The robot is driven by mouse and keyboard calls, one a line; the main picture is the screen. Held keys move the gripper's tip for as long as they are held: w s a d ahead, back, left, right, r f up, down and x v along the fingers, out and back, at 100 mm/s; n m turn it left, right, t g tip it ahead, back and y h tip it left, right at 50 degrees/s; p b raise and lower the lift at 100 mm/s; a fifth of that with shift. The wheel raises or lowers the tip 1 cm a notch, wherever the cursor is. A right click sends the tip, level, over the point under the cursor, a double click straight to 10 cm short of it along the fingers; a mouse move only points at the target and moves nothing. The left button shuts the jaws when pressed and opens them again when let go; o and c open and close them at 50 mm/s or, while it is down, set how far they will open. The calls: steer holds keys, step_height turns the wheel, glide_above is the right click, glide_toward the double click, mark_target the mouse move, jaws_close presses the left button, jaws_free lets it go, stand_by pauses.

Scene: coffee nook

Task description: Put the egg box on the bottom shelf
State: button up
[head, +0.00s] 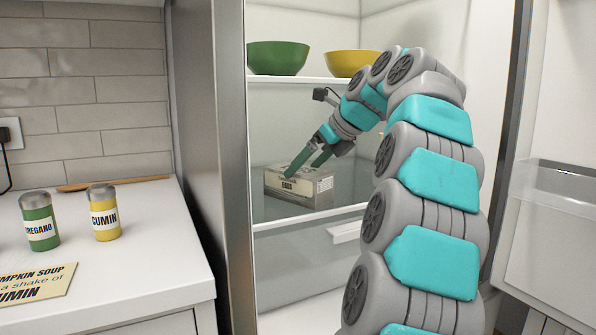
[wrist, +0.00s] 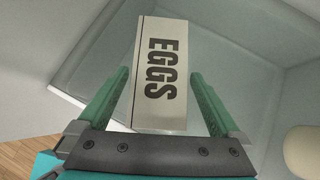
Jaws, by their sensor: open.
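The egg box (head: 303,187) is a pale carton with a dark printed label, standing on a glass shelf inside the open fridge. In the wrist view the egg box (wrist: 160,75) shows its "EGGS" face between my two green fingers. My gripper (head: 304,163) reaches into the fridge from the right, with its fingers at the top of the box. In the wrist view my gripper (wrist: 163,103) is open, with a gap visible on each side of the box. The glass shelf (head: 330,219) lies below the box, and a lower space shows beneath it.
A green bowl (head: 277,58) and a yellow bowl (head: 350,63) stand on the upper shelf. The fridge door (head: 550,220) is open at the right. The counter at left holds an oregano jar (head: 39,222), a cumin jar (head: 104,213), a wooden utensil (head: 112,184) and a recipe card (head: 36,286).

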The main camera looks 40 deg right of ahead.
steer(key=s+d, duration=0.1)
steer(key=s, duration=0.9)
steer(key=shift+s+d+b, duration=0.35)
steer(key=shift+s+b, duration=0.05)
steer(key=shift+a, duration=0.1)
